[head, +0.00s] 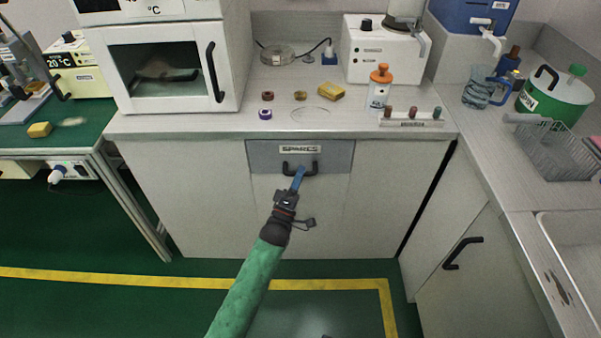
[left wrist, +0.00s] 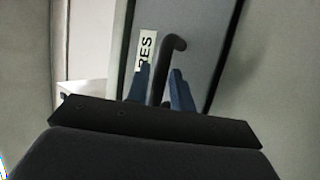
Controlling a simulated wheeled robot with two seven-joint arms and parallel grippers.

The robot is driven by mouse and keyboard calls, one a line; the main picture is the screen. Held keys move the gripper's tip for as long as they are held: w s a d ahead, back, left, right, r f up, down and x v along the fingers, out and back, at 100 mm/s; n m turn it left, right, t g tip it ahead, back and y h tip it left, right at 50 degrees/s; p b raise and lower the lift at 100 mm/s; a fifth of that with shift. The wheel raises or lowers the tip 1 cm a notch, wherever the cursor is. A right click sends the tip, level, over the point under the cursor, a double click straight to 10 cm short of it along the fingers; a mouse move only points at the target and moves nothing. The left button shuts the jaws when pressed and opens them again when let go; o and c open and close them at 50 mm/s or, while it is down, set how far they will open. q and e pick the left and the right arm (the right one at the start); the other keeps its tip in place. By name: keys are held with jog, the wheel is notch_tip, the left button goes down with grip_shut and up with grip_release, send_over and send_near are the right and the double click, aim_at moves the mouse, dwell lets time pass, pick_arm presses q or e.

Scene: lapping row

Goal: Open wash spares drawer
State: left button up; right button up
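The spares drawer (head: 262,157) is a grey front marked SPARES under the bench top, and it looks flush with the cabinet. Its black bar handle (head: 311,168) is at the middle of the front. My left gripper (head: 299,172), with blue fingers, reaches the handle from below. In the left wrist view the dark handle (left wrist: 159,75) runs between the two blue fingers (left wrist: 160,88), with a narrow gap showing at each side. The grip looks open around the bar. The lower part of the handle is hidden by the gripper body. My right gripper is not in view.
On the bench top (head: 215,125) above are coloured rings, a yellow block (head: 331,92), an orange-capped bottle (head: 379,88) and a small rack (head: 411,119). A white oven (head: 160,70) stands at left. A side counter with a sink (head: 575,250) is at right. The floor before the drawer is clear.

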pick_arm(q)
jog(key=shift+w+d+r, duration=0.15)
jog(key=shift+w+r, duration=0.05)
jog(key=shift+w, duration=0.15)
grip_shut()
jog(key=shift+s, duration=0.15)
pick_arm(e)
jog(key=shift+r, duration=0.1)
